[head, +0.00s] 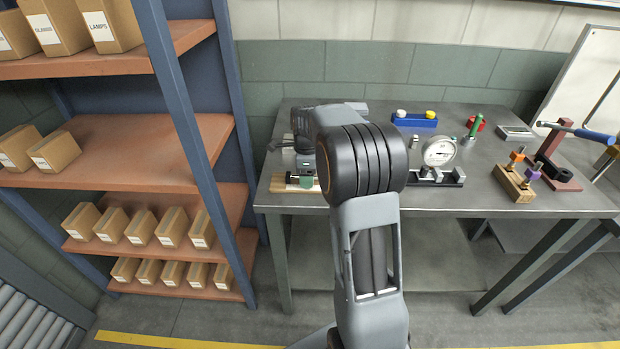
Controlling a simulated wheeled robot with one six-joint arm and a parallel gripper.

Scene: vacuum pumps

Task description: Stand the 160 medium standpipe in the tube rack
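My arm reaches over the left end of the grey workbench (480,195), and its forearm hides much of that end. My gripper (301,160) is at the left end, above a light wooden block (283,184) with a green part (301,181) on it. The fingers are small and partly hidden, so I cannot tell whether they are open or hold anything. A slim green upright cylinder (475,126) stands toward the back right of the bench. I cannot tell which piece is the 160 medium standpipe, nor clearly make out the tube rack.
A blue holder (414,122) with white and yellow caps stands at the back. A dial gauge (439,152) on a dark base stands mid-bench. A wooden block with colored-handled pieces (514,183) and a red stand (560,180) are at right. Shelves (130,150) with boxes stand left.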

